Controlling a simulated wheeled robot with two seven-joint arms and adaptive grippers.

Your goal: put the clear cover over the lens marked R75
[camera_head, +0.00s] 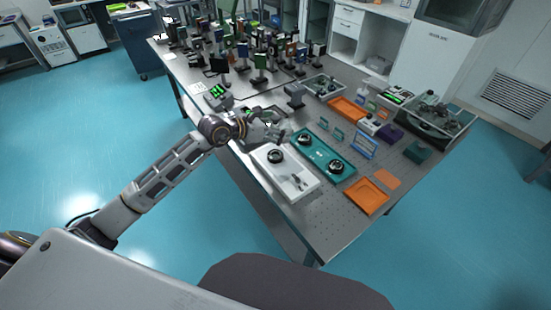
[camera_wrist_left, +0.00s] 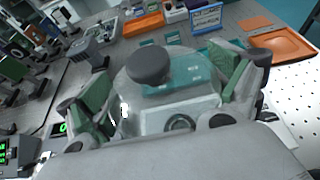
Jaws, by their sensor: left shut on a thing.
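My left gripper (camera_head: 272,133) is over the far-left end of the white tray (camera_head: 268,172). In the left wrist view its green-padded fingers (camera_wrist_left: 165,92) are set wide apart around the clear cover (camera_wrist_left: 128,88), a see-through round piece with a dark grey knob. The cover is held above the trays. A dark round lens (camera_head: 275,156) sits in the white tray. Two more dark round lenses (camera_head: 305,139) (camera_head: 336,167) sit in the teal tray (camera_head: 321,155). I cannot read R75 on any of them. My right gripper is out of view.
An orange tray (camera_head: 366,196) is at the table's near right, with a blue-framed stand (camera_head: 364,145) behind the teal tray. Many posts and mounts (camera_head: 260,62) crowd the far end. The near corner is clear.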

